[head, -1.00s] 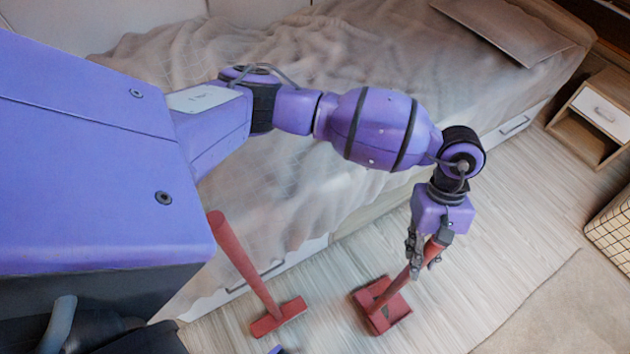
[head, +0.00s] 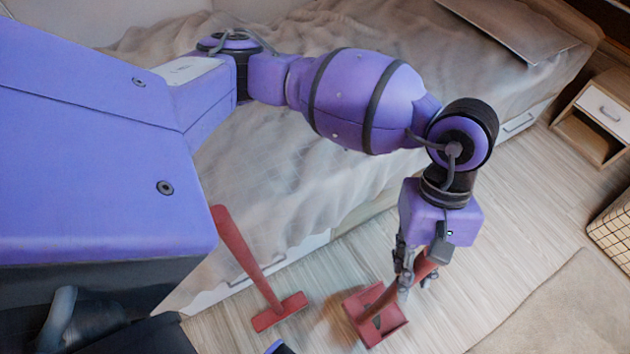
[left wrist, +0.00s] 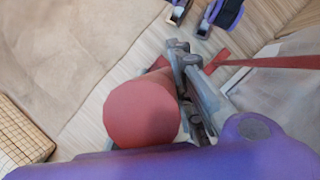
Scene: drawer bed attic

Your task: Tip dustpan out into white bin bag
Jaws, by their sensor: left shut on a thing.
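A red dustpan (head: 391,331) with a long red handle hangs below my left gripper (head: 415,280). The gripper is shut on the handle, and the pan appears to be a little above the floor. A small dark patch shows inside the pan; I cannot tell what it is. In the left wrist view, the round handle end (left wrist: 142,112) lies beside the gripper fingers (left wrist: 195,85) and hides most of the pan. A purple and dark part at the top of that view may be my right gripper; its jaws are unclear. I cannot make out a white bin bag.
A red broom (head: 279,312) stands left of the dustpan, near the bed drawers. The bed (head: 300,190) runs behind my left arm. A grid-patterned basket (head: 612,228) is at the right edge, beside a beige rug (head: 560,310). A nightstand (head: 597,115) stands at the upper right.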

